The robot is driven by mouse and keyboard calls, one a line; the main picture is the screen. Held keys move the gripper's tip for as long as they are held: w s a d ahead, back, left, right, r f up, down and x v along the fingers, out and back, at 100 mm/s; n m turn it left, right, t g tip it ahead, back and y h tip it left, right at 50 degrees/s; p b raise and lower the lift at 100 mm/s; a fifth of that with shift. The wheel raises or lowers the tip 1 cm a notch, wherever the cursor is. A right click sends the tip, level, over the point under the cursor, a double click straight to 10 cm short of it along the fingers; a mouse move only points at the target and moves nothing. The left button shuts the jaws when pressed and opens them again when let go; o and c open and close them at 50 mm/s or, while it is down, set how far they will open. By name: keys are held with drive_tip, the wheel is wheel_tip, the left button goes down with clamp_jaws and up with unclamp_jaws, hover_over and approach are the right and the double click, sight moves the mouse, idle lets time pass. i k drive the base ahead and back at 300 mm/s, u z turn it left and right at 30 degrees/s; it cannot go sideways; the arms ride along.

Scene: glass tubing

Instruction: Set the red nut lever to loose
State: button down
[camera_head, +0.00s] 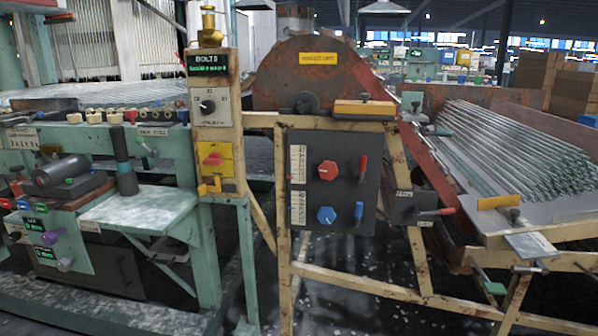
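A dark grey panel (345,145) hangs on the cream frame near the middle of the view. It carries a red hexagonal nut-like knob (328,170) with a small red-handled lever (363,165) to its right. The red lever stands nearly upright, handle up. Below are a blue hexagonal knob (326,215) and a blue-handled lever (359,212), also about upright. White scale strips left of the knobs are too small to read. I cannot tell which lever position means loose. My gripper is not in view.
A control post (210,120) with a dial and a red switch stands to the left. A teal bench (135,210) is further left; a rack of glass tubes (520,145) slopes at the right.

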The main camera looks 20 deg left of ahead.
sight(361, 179)
drive_tip(key=u, duration=0.7)
drive_tip(key=k, duration=0.6)
drive_tip(key=z, duration=0.45)
drive_tip(key=i, duration=1.15)
drive_tip(key=u, duration=0.7)
